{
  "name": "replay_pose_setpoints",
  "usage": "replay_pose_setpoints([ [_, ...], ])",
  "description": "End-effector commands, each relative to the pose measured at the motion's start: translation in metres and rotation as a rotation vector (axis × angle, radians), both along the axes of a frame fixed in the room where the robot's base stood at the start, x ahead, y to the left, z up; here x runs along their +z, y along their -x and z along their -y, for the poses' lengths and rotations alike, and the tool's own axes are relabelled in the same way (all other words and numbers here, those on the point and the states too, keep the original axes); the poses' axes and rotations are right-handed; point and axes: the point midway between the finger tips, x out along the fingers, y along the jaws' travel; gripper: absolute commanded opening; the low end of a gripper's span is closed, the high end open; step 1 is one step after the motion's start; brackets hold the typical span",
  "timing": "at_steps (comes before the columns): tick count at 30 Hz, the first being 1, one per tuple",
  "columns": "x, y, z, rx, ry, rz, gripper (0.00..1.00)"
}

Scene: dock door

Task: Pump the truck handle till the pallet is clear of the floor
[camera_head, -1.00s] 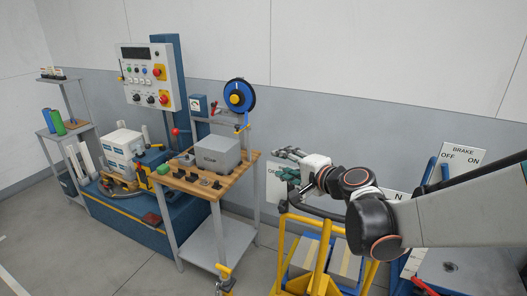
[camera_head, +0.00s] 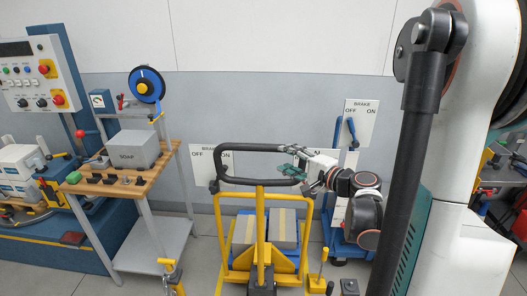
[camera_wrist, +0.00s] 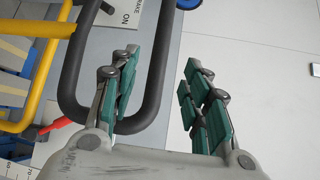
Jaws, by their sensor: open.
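The truck handle (camera_head: 255,148) is a black loop on a yellow shaft (camera_head: 260,225), standing upright in the head view. My gripper (camera_head: 290,165) is open at the loop's right side. In the wrist view my gripper (camera_wrist: 163,95) has its green-padded fingers apart, and a side bar of the handle (camera_wrist: 155,75) shows between them in the picture. Contact cannot be told. Behind the shaft, grey and tan boxes (camera_head: 285,226) sit low on a blue pallet (camera_head: 290,249) by the yellow truck frame. The gap between pallet and floor cannot be made out.
A wooden-topped bench (camera_head: 135,165) with a grey SOAP box (camera_head: 135,150) stands left. Brake signs hang on the wall, one behind the handle and one (camera_head: 358,122) at right, with a blue lever. A small yellow post (camera_head: 317,268) stands right of the truck. Floor shows between bench and truck.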

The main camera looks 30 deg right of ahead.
Motion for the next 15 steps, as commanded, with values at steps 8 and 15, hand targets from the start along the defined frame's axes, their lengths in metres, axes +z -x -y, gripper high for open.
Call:
replay_pose_setpoints([
  [8, -0.009, -0.055, -0.013, 0.005, 0.000, 0.000, 0.43],
  [15, -0.014, -0.094, -0.020, 0.003, 0.001, 0.000, 0.43],
])
